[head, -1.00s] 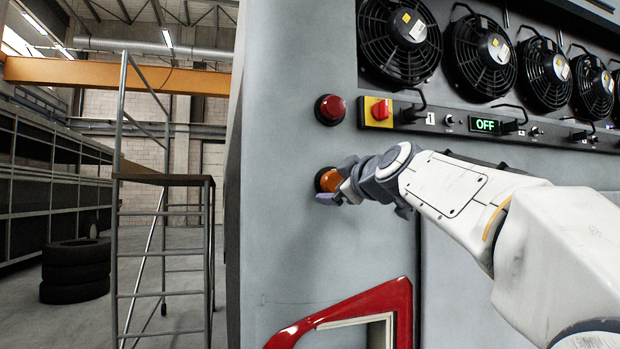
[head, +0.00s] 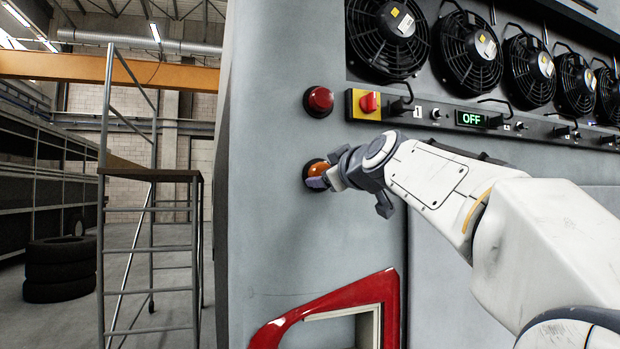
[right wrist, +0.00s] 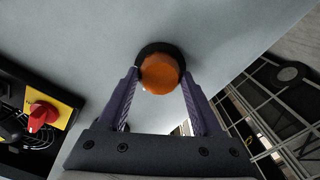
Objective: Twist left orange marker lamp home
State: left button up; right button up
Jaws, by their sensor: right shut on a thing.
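The orange marker lamp (head: 317,169) sits in a dark round base on the grey coach panel, below a red lamp (head: 319,101). My right gripper (head: 322,178) is at the lamp and shut on it. In the right wrist view the orange lamp (right wrist: 160,73) lies between the two purple fingertips of my right gripper (right wrist: 159,82), with its dark ring against the panel. The fingers hide part of the lamp in the head view. My left gripper is in neither view.
A red-and-yellow switch (head: 368,103) and a display reading OFF (head: 471,118) are right of the lamps, under a row of fans (head: 467,50). A red-framed opening (head: 388,285) is below. A metal step platform (head: 150,174) and stacked tyres (head: 60,268) stand left.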

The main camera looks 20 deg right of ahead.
jog(key=m+b, duration=0.1)
jog(key=m, duration=0.8)
jog(key=shift+m, duration=0.3)
dwell(0.4)
jog(key=o, duration=1.4)
jog(key=shift+s, duration=0.1)
jog(key=s+b, duration=0.5)
jog(key=s, duration=0.5)
jog(key=shift+s+d, duration=0.15)
jog(key=shift+d, duration=0.05)
